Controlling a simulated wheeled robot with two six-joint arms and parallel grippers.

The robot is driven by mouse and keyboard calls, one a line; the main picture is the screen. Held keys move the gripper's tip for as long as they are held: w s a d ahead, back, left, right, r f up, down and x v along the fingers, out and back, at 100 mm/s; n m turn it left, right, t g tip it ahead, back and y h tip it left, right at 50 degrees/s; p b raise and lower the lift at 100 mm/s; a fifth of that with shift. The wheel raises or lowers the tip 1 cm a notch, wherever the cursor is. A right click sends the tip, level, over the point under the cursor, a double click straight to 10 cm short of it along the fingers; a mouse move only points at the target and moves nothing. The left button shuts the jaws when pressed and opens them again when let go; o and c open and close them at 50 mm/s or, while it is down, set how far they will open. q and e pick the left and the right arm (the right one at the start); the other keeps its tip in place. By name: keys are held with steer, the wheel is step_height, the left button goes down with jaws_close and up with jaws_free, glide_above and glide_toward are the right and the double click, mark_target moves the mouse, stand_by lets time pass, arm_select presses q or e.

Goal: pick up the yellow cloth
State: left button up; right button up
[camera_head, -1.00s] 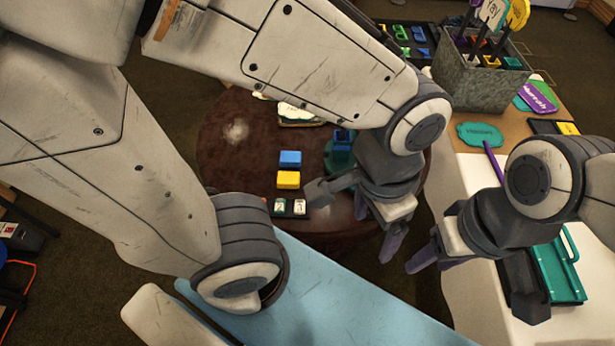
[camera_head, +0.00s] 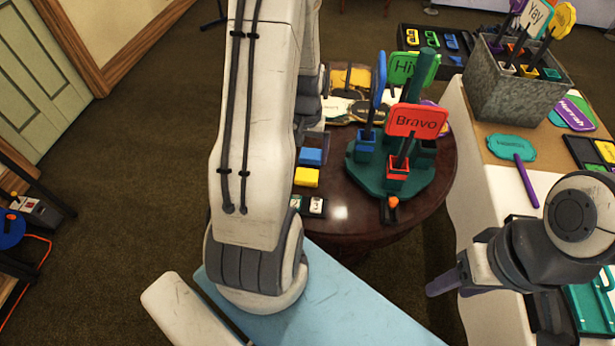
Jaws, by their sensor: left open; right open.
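A flat yellow piece that looks like the yellow cloth (camera_head: 350,77) lies at the far side of the round dark table (camera_head: 340,195), just right of my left arm. My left gripper (camera_head: 313,138) is mostly hidden behind my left arm, near the table's left side and on the near side of the yellow piece. Its fingers are hardly visible, and I see nothing held. My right gripper (camera_head: 447,284) is open and empty at the lower right, by the white table and away from the cloth.
A green stand (camera_head: 365,180) with upright signs, including a red Bravo sign (camera_head: 416,121), occupies the round table's right side. A grey metal bin (camera_head: 515,95) stands at right on the white table (camera_head: 470,200).

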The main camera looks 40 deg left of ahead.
mark_target(306, 177)
arm_select(q)
step_height(306, 177, down, 9)
steer(key=shift+f, duration=0.2)
stand_by(0.3)
steer(key=c, duration=1.1)
steer(key=shift+r, duration=0.15)
steer(key=shift+a+r, duration=0.1)
steer(key=shift+r, duration=0.45)
step_height(306, 177, up, 3)
steer(key=shift+f, duration=0.1)
steer(key=a+r, duration=0.7)
steer(key=a, duration=0.4)
steer(key=shift+s+a+b, duration=0.15)
steer(key=shift+a+b, duration=0.15)
steer(key=shift+b, duration=0.05)
